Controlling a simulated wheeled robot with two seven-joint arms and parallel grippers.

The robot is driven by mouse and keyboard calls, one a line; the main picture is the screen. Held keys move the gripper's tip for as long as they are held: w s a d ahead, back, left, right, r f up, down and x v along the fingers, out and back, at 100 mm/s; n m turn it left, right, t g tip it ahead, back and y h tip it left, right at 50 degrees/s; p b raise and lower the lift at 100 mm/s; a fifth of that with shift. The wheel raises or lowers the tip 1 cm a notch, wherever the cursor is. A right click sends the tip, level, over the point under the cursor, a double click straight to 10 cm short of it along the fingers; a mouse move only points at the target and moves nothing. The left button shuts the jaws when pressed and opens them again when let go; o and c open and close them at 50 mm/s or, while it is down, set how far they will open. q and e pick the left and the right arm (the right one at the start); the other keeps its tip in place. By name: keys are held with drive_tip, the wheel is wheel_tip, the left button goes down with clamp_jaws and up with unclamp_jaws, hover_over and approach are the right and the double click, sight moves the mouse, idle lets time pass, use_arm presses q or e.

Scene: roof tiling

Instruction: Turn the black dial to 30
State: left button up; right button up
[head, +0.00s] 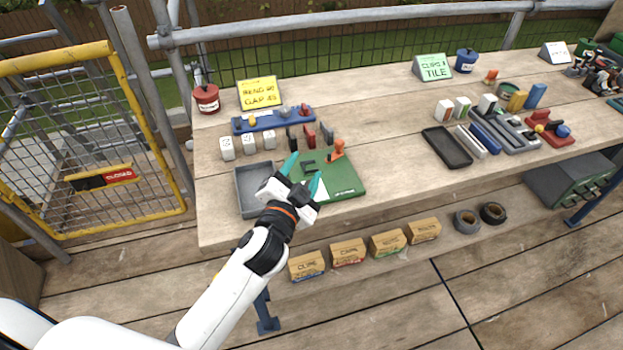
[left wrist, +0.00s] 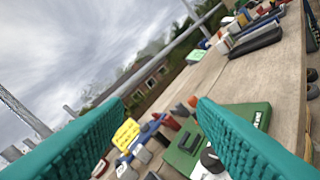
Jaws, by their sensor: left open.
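A green board (head: 345,184) lies on the wooden bench in front of my left arm, with an orange piece (head: 338,150) standing at its back edge. My left gripper (head: 302,174) has two teal fingers spread apart with nothing between them. It is over the left part of the board. In the left wrist view, a round black knob (left wrist: 211,160), which looks like the dial, sits on the green board (left wrist: 245,116), partly behind the right finger. Its scale is not readable. In the head view my gripper seems to cover it. My right gripper is not in view.
A grey tray (head: 244,208) stands left of the board. Behind are white blocks (head: 248,143), a blue rack (head: 272,121), a yellow sign (head: 260,93) and a red pot (head: 206,98). A black tray (head: 447,148) lies to the right, past bare bench.

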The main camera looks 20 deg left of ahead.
use_arm(q)
drive_tip(key=w+d+r+m+t+h, duration=0.3)
drive_tip(key=d+r+m+h, duration=0.4)
drive_tip(key=r, duration=0.1)
drive_tip(key=s+d+r+m+g+h, duration=0.1)
drive_tip(key=d+r+m+g+h, duration=0.1)
drive_tip(key=d+m+g+h, duration=1.35)
drive_tip(key=w+a+f+m+g+y, duration=0.35)
drive_tip(key=a+f+m+y, duration=0.45)
drive_tip(key=f+m+y, duration=0.5)
drive_tip(key=w+a+r+n+g+y, duration=0.1)
drive_tip(key=a+r+y, duration=0.1)
drive_tip(key=a+y, duration=0.4)
drive_tip(key=w+a+r+n+g+y, duration=0.1)
drive_tip(key=a+r+y, duration=0.1)
drive_tip(key=a+y, duration=0.5)
drive_tip(key=f+h+p, duration=0.1)
drive_tip(key=f, duration=0.2)
drive_tip(key=a+f, duration=0.1)
drive_tip(key=f, duration=0.3)
drive_tip(key=a+f+h+p, duration=0.1)
drive_tip(key=f, duration=0.3)
drive_tip(key=shift+f+h+p, duration=0.25)
drive_tip(key=shift+h+p, duration=0.05)
drive_tip(key=shift+h, duration=0.05)
